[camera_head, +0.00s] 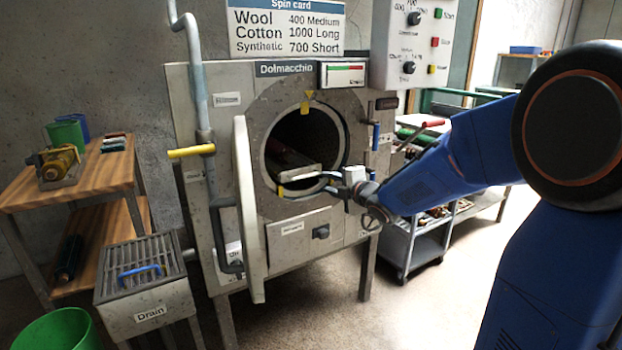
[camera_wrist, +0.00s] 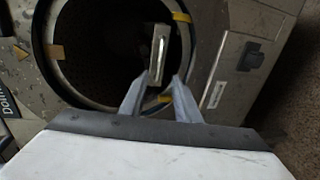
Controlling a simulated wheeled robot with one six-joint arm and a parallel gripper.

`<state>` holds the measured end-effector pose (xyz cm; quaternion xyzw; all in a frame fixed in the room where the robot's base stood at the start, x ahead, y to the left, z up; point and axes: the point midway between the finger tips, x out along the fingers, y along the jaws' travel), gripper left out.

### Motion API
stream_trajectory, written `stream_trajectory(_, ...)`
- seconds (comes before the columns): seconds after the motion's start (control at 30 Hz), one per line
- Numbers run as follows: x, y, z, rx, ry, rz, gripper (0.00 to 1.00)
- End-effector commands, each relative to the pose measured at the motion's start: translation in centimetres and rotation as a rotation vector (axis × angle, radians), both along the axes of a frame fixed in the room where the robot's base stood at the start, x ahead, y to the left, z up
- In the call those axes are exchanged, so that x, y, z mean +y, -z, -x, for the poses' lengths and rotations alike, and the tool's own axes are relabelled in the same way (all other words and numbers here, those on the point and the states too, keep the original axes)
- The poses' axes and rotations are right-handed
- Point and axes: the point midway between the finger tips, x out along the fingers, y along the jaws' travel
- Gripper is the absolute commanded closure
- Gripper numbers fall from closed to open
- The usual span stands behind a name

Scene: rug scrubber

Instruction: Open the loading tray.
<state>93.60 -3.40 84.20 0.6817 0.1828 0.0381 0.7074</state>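The grey machine's round drum opening (camera_head: 303,143) faces me, with its thick door (camera_head: 247,210) swung open to the left. My gripper (camera_head: 293,187) is at the lower part of this opening, its fingers apart. In the wrist view my gripper (camera_wrist: 160,85) shows two spread fingers. A pale metal bar (camera_wrist: 158,55) lies at or just beyond the gap between the tips; contact cannot be told. The bar also shows in the head view (camera_head: 297,173). Below the opening is a panel with a dark handle (camera_head: 321,232) and an unreadable label. No part is readably marked as the loading tray.
A wooden bench (camera_head: 85,185) with a yellow motor and a drain box (camera_head: 145,290) stand at left. A yellow-handled pipe (camera_head: 192,151) rises beside the door. A grey cart (camera_head: 430,240) is at right, behind my arm. The floor in front is clear.

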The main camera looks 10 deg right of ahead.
Motion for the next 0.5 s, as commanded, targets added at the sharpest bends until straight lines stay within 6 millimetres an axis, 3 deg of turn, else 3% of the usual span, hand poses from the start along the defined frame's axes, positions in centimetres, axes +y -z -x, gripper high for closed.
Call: stream_trajectory(0.5, 2.5, 1.8, -7.7, 0.002, 0.000, -0.002, 0.71)
